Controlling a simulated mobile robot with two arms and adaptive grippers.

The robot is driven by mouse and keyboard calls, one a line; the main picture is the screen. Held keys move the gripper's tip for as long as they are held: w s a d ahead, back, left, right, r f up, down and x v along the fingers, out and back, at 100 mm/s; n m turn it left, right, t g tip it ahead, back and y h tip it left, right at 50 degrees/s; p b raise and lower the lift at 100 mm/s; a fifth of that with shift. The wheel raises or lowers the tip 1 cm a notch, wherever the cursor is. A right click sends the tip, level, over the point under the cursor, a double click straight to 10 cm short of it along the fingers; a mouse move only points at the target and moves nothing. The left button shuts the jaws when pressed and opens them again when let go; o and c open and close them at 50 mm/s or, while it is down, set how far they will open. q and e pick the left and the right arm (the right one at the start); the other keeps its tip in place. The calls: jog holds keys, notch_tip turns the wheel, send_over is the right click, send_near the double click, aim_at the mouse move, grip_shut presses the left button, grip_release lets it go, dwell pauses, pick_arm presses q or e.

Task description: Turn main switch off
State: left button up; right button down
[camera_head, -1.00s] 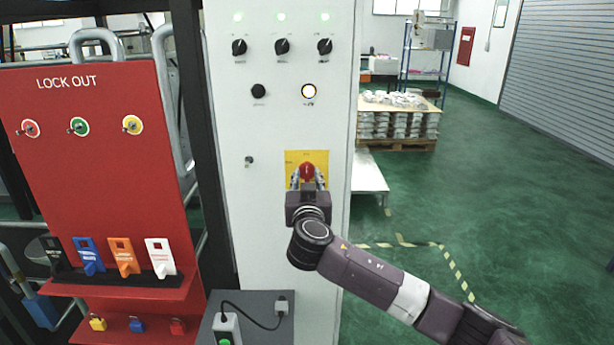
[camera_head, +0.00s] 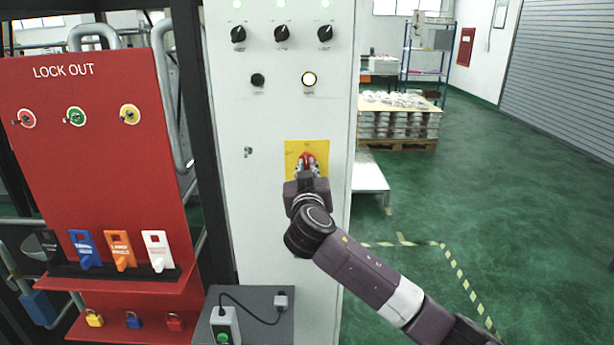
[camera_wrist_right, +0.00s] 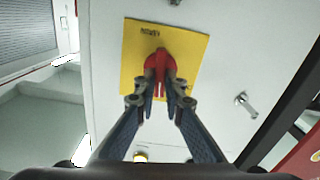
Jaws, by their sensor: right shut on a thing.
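The main switch is a red rotary handle (camera_head: 306,160) on a yellow plate (camera_head: 293,148), on the front of the white cabinet (camera_head: 255,200). My right gripper (camera_head: 306,170) reaches up to it from below and is shut on the red handle, hiding part of it. In the right wrist view the red handle (camera_wrist_right: 158,64) sits between the two fingertips (camera_wrist_right: 160,98), in front of the yellow plate (camera_wrist_right: 190,50), which looks slightly tilted there. The lettering on the plate is too small to read. My left gripper is not in view.
Black knobs (camera_head: 282,34) and a lit button (camera_head: 309,79) are above the switch. A small key switch (camera_head: 248,152) is to its left. A red lockout board (camera_head: 95,180) with tags and padlocks stands at the left. A grey box (camera_head: 265,320) is below.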

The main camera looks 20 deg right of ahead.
jog(key=shift+a+f+n+b, duration=0.1)
jog(key=shift+f+n+b, duration=0.15)
jog(key=shift+n+b, duration=0.35)
jog(key=shift+r+n, duration=0.2)
jog(key=shift+n, duration=0.6)
pick_arm(q)
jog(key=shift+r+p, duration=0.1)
jog(key=shift+p, duration=1.05)
pick_arm(e)
jog(key=shift+w+a+f+n, duration=0.1)
jog(key=shift+a+n, duration=0.05)
jog(key=shift+n, duration=3.55)
jog(key=c, duration=2)
grip_release()
jog(key=v, duration=1.2)
